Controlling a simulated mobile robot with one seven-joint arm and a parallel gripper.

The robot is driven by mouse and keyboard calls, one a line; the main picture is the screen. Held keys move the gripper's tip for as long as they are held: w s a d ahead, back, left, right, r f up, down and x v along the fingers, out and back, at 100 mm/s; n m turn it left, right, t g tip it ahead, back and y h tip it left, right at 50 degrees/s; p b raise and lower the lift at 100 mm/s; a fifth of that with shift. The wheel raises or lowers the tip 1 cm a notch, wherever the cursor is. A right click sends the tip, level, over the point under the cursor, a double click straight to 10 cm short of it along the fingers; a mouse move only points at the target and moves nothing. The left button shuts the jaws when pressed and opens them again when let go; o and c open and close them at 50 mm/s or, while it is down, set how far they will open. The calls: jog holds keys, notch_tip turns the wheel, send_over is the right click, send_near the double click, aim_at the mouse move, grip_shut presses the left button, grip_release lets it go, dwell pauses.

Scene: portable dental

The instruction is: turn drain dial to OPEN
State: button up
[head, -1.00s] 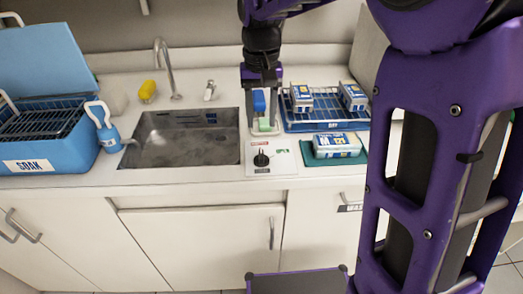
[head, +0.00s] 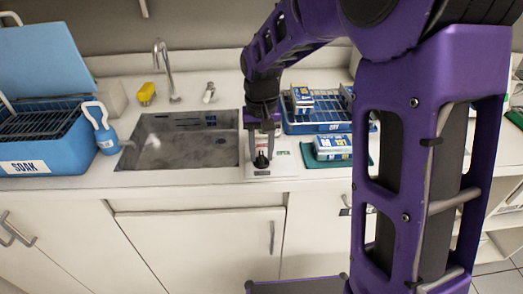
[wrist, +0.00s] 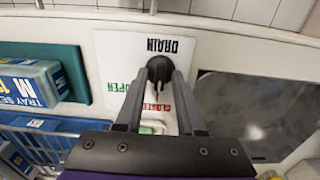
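The drain dial is a black round knob (wrist: 160,70) on a white plate (wrist: 107,55) in the wrist view. The plate reads DRAIN, with a green OPEN label to the left and a red label, partly hidden by my fingers, below the knob. The knob's pointer seems to face the red label. In the head view the dial (head: 261,161) sits right of the sink, with OPEN on its right. My gripper (head: 262,143) points down over the dial. Its fingers (wrist: 160,78) are apart, one on each side of the knob; I cannot tell whether they touch it.
The sink (head: 185,140) lies left of the dial. A green mat (wrist: 68,65) with a tray-set box (wrist: 35,82) lies on the other side, and a blue rack (head: 300,126) stands behind. A blue SOAK tub (head: 70,155) and bottle (head: 105,135) stand far left.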

grip_shut()
jog(key=shift+m, duration=0.4)
jog(key=m+p, duration=0.1)
jog(key=m, duration=0.4)
jog(key=shift+r+p, duration=0.1)
jog(key=shift+p, duration=0.3)
jog(key=m+p, duration=0.2)
jog(key=m, duration=0.4)
dwell(0.4)
jog(key=shift+o, duration=1.1)
grip_release()
